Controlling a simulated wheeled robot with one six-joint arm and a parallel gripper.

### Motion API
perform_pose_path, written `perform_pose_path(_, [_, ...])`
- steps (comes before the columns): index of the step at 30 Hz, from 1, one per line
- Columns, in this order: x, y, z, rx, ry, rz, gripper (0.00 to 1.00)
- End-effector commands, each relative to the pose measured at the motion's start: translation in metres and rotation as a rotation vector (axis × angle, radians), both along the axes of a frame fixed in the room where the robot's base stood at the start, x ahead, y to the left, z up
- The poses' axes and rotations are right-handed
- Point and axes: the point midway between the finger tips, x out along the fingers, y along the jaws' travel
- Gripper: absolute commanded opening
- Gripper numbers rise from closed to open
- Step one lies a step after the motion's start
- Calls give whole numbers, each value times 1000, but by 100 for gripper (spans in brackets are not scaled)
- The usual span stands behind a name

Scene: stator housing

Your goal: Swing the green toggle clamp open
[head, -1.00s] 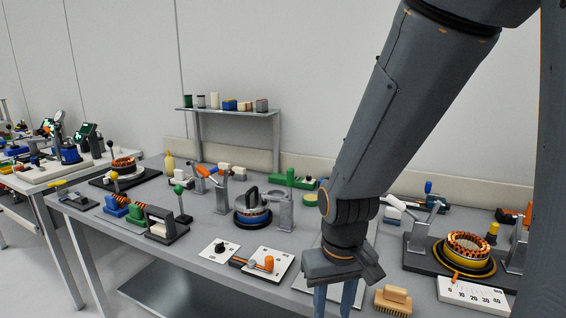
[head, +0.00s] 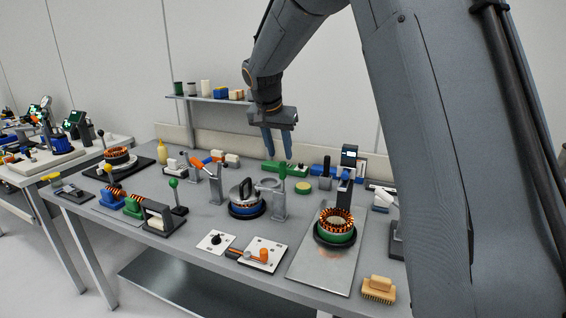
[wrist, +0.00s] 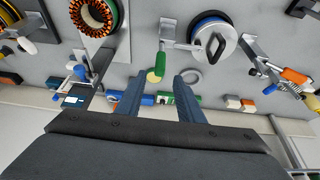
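The green toggle clamp stands on a grey bracket (head: 280,204) near the middle of the table, with its green handle (head: 283,173) upright. It is beside the blue-banded round housing (head: 246,204) with a black handle on its lid. In the wrist view the clamp's green handle (wrist: 160,61) lies just beyond the fingers, and the housing (wrist: 213,42) is to its upper right. My gripper (head: 281,155) is open and empty, above and behind the clamp, fingers pointing down. It also shows in the wrist view (wrist: 155,90), apart from the handle.
A yellow-green disc (head: 303,185) and a grey ring (wrist: 191,76) lie close by. A copper-wound stator (head: 336,222) stands on a metal plate at right. An orange-handled clamp (head: 213,162) stands at left. A shelf (head: 205,97) with small containers is behind.

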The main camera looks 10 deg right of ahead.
Motion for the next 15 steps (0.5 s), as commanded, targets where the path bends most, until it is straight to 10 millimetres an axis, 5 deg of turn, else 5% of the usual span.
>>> perform_pose_path(15, [19,-15,-60,0,3,1,34])
